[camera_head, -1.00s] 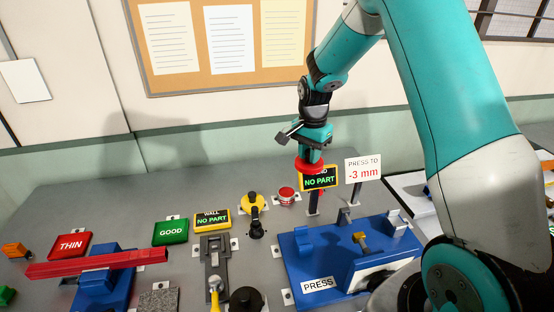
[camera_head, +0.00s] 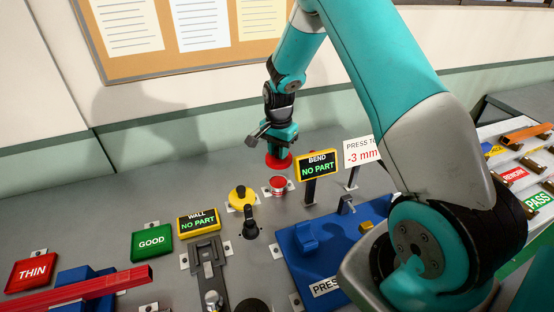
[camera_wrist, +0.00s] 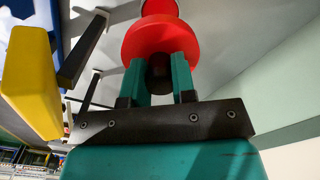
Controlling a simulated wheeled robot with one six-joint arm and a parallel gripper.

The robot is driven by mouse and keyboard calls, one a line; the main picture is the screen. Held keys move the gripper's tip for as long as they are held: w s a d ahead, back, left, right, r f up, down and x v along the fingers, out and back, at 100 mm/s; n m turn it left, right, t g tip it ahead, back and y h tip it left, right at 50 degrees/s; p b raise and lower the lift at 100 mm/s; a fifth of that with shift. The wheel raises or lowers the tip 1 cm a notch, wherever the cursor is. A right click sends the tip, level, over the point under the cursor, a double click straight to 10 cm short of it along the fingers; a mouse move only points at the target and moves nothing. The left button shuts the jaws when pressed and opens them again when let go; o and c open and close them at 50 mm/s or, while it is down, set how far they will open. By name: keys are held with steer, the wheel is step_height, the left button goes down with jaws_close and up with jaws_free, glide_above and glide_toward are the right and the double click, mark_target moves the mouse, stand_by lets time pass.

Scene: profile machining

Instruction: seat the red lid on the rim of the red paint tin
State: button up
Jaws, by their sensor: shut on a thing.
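My gripper (camera_head: 279,149) points down and is shut on the red lid (camera_head: 279,161), a flat red disc. The red paint tin (camera_head: 278,185) stands upright on the grey bench just below the lid in the head view. The lid appears apart from the tin there; how far above or behind is hard to tell. In the wrist view, the lid (camera_wrist: 158,38) sits at the tips of my teal fingers (camera_wrist: 160,72). A red round piece, likely the tin (camera_wrist: 160,7), shows beyond it at the top edge, partly hidden by the lid.
The yellow BEND display (camera_head: 318,164) stands close to the right of my gripper, with the PRESS TO sign (camera_head: 360,152) beyond. A yellow round device (camera_head: 241,198) is left of the tin. A blue press fixture (camera_head: 307,240) lies in front. The bench behind left is clear.

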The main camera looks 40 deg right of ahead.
steer(key=shift+a+f, duration=0.1)
steer(key=shift+f, duration=1.45)
steer(key=shift+b, duration=0.35)
steer(key=b, duration=0.4)
glide_above(278, 182)
steer(key=shift+f, duration=2.5)
steer(key=shift+f+b, duration=0.7)
steer(key=shift+f, duration=0.3)
steer(key=o, duration=1)
